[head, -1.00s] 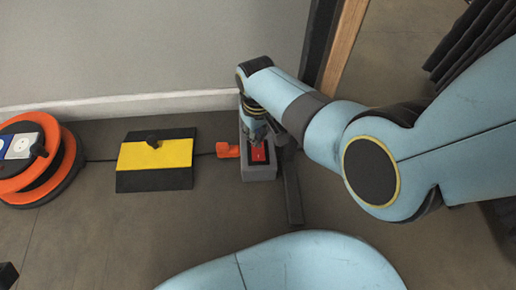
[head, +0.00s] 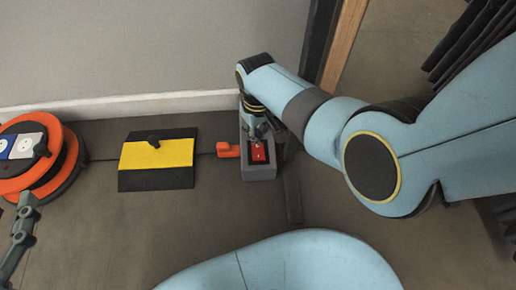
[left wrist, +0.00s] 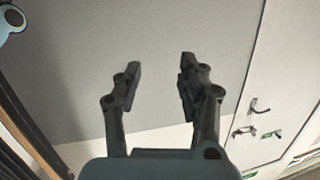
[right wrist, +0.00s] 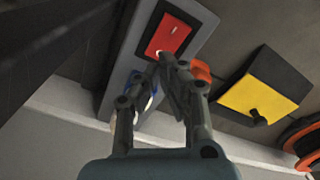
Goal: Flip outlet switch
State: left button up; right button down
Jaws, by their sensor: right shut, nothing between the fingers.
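The grey outlet block (head: 260,173) lies on the floor against the wall, with a red rocker switch (head: 259,154) in a black frame on top. The right wrist view shows the red switch (right wrist: 170,35) large, with a white mark on it. My right gripper (head: 262,137) points down over the block, shut and empty. Its fingertips (right wrist: 161,62) are at the switch's edge; I cannot tell whether they touch it. My left gripper (left wrist: 158,75) is open and empty, facing the wall; part of it shows at the head view's lower left (head: 22,225).
An orange plug (head: 227,149) sits at the block's left side. A yellow and black box (head: 156,155) and an orange cable reel (head: 62,165) stand further left, joined by a dark cable. A wooden post (head: 343,45) rises behind my right arm. Floor in front is clear.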

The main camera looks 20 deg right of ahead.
jog(key=shift+r+p, duration=0.3)
jog(key=shift+r, duration=0.4)
jog(key=shift+w+r+p, duration=0.1)
jog(key=shift+r+p, duration=0.35)
jog(key=shift+p, duration=0.2)
jog(key=shift+r+p, duration=0.3)
pick_arm(q)
jog(key=s+a+f+g, duration=0.1)
jog(key=s+f+g, duration=0.4)
jog(key=f, duration=0.2)
jog(key=shift+s+n+g+y, duration=0.3)
jog(key=shift+n+g+y, duration=0.1)
jog(key=shift+s, duration=0.1)
pick_arm(e)
jog(key=shift+s, duration=0.2)
